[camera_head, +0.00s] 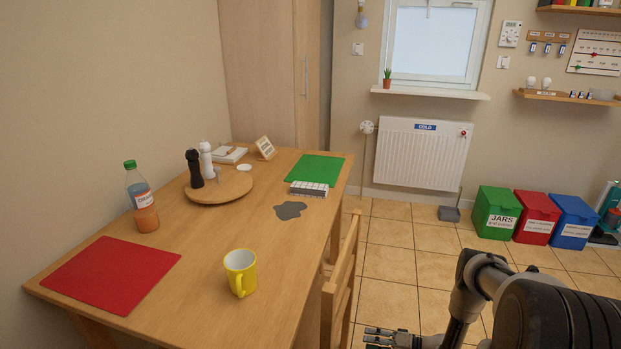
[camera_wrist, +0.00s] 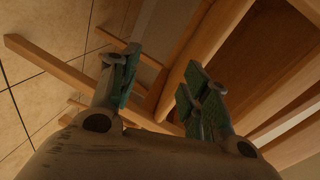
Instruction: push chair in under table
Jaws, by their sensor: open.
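A light wooden chair (camera_head: 341,287) stands at the right long side of the wooden table (camera_head: 205,262). Its slatted back rises beside the table edge, and most of its seat and legs are hidden in the head view. My gripper (camera_head: 384,338) is low at the bottom edge of the head view, to the right of the chair. In the wrist view my gripper (camera_wrist: 158,95) has its two green-padded fingers spread apart. Wooden bars of the chair (camera_wrist: 190,55) lie beyond and between the fingers. I cannot tell whether they touch. Nothing is held.
On the table are a yellow mug (camera_head: 240,272), a bottle (camera_head: 142,198), a round board (camera_head: 222,187) with shakers, a red mat (camera_head: 112,272) and a green mat (camera_head: 315,169). Bins (camera_head: 497,212) and a radiator (camera_head: 422,154) line the back.

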